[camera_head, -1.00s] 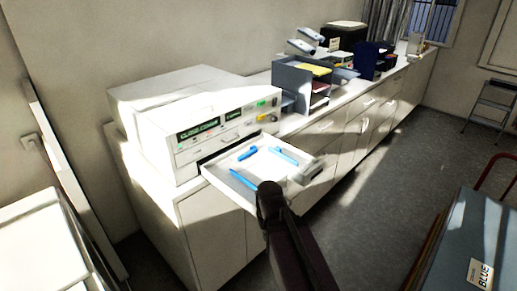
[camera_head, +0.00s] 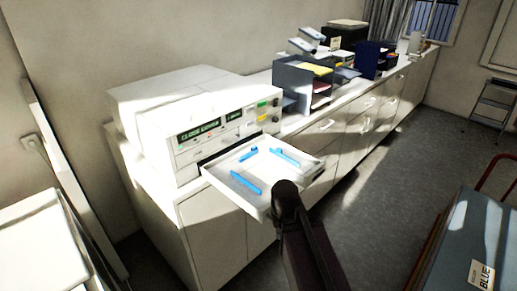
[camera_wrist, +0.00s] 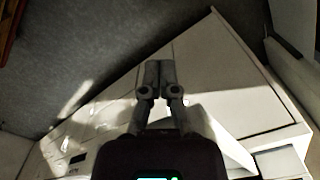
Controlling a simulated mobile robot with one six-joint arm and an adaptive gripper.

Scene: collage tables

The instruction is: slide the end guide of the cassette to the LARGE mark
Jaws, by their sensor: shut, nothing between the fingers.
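The cassette (camera_head: 226,187) is a white open tray pulled out of the front of a white machine (camera_head: 195,117). Several blue guides show in it: one at the back (camera_head: 249,154), one at the right (camera_head: 285,156) and one at the front left (camera_head: 245,182). I cannot tell which is the end guide, and the LARGE mark is not readable. My gripper (camera_wrist: 159,66) is shut and empty in the wrist view, its fingers together in front of the white cabinet fronts. In the head view my dark arm ends at the tray's front right corner; the fingers are not clearly seen there.
The machine stands on a long white cabinet counter (camera_head: 222,228). A dark letter tray rack (camera_head: 291,76) with papers stands to its right. The grey floor (camera_head: 390,175) between is clear.

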